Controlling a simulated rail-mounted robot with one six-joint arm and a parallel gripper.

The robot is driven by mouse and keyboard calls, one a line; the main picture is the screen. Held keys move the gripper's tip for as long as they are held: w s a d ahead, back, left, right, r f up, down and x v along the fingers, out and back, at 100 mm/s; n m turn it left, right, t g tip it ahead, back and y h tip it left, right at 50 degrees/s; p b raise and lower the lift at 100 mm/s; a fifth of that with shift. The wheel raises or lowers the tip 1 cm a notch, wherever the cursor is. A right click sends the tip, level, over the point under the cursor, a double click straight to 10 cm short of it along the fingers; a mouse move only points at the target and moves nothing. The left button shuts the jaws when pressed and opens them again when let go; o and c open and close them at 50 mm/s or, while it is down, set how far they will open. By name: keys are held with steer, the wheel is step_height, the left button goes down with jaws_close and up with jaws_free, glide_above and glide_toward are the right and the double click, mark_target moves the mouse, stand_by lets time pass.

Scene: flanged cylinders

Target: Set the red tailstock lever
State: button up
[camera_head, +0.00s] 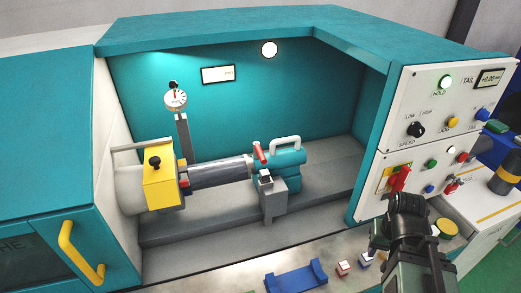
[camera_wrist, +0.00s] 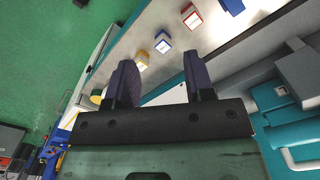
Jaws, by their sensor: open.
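The red tailstock lever (camera_head: 260,153) stands tilted on top of the teal tailstock (camera_head: 288,164), at the right end of the grey cylinder inside the machine bay. A pale handle arches over the tailstock behind it. My gripper (camera_head: 406,200) is far to the right of the lever, in front of the control panel, apart from the lever. In the wrist view my gripper (camera_wrist: 160,80) is open, with two dark fingers apart and nothing between them. Teal parts with a pale handle (camera_wrist: 298,160) show at the right edge there. I cannot make out the red lever in that view.
The control panel (camera_head: 385,212) with a red switch (camera_head: 398,179) stands close behind my gripper. A blue cradle (camera_head: 296,277) and small blocks lie on the front ledge. A yellow chuck (camera_head: 160,182) and a dial gauge (camera_head: 176,98) stand left. The bay is open at the front.

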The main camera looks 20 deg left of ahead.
step_height(320, 180, up, 3)
steer(key=a+p, duration=0.2)
steer(key=p, duration=0.1)
step_height(320, 180, up, 16)
steer(key=f+n+g+y+p, duration=0.15)
steer(key=n+p, duration=0.55)
steer(key=p, duration=0.8)
glide_above(262, 154)
steer(key=w+d, duration=0.2)
steer(key=r, duration=0.1)
steer(key=f+b, duration=0.3)
steer(key=s+a+f+b, duration=0.1)
steer(key=f+b, duration=0.3)
steer(key=s+f+b, duration=0.1)
steer(key=f+b, duration=0.2)
steer(key=f, duration=0.1)
steer(key=shift+a+b, duration=0.35)
steer(key=shift+a, duration=0.05)
steer(key=shift+r, duration=0.15)
jaws_close()
